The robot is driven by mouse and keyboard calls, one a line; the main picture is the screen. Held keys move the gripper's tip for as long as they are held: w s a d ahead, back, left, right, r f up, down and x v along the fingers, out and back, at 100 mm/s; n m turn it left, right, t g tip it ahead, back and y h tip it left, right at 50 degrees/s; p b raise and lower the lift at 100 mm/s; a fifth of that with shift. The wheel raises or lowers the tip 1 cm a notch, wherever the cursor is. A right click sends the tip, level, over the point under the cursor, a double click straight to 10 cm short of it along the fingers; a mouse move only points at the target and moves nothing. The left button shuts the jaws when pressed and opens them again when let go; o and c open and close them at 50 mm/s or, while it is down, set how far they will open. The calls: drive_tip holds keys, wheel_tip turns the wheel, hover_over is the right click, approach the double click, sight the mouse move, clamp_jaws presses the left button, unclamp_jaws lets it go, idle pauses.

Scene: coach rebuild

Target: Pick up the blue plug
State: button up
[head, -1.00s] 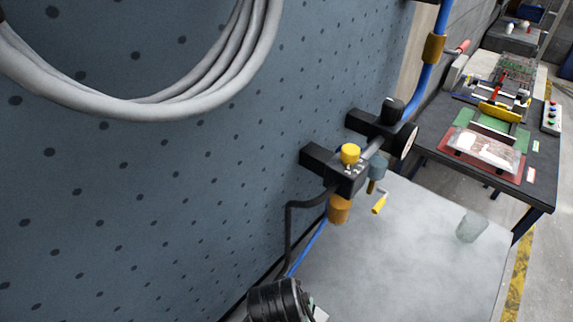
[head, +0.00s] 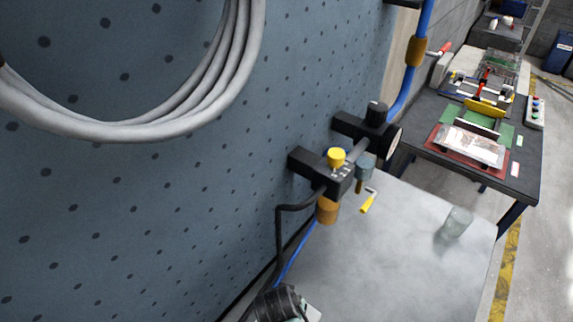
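I cannot make out a clear blue plug. A small dull blue-grey cylinder (head: 364,169) with a brownish lower end sits just right of a black valve block (head: 322,178) on the pegboard wall. I cannot tell if it is the plug. The block carries a yellow knob (head: 336,157) and has a brass-coloured fitting (head: 327,209) beneath. No gripper fingers show. A dark ribbed part (head: 282,303) is cut off at the bottom edge, and I cannot tell what it is.
A pale grey bench top (head: 400,255) lies below the block, with a yellow-handled piece (head: 368,202) above its back edge and a clear cup (head: 458,222) on the right. A grey hose coil (head: 235,60) hangs upper left. A dark worktable (head: 525,150) stands behind.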

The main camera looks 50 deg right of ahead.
clamp_jaws()
idle(0.4)
wheel_tip(320, 180, up, 10)
drive_tip(key=shift+w+r+b, duration=0.1)
drive_tip(key=shift+r+b, duration=0.05)
drive_tip(key=shift+b, duration=0.4)
wheel_tip(320, 180, up, 4)
drive_tip(key=p, duration=0.4)
drive_tip(key=shift+r+p, duration=0.25)
drive_tip(key=shift+p, duration=0.15)
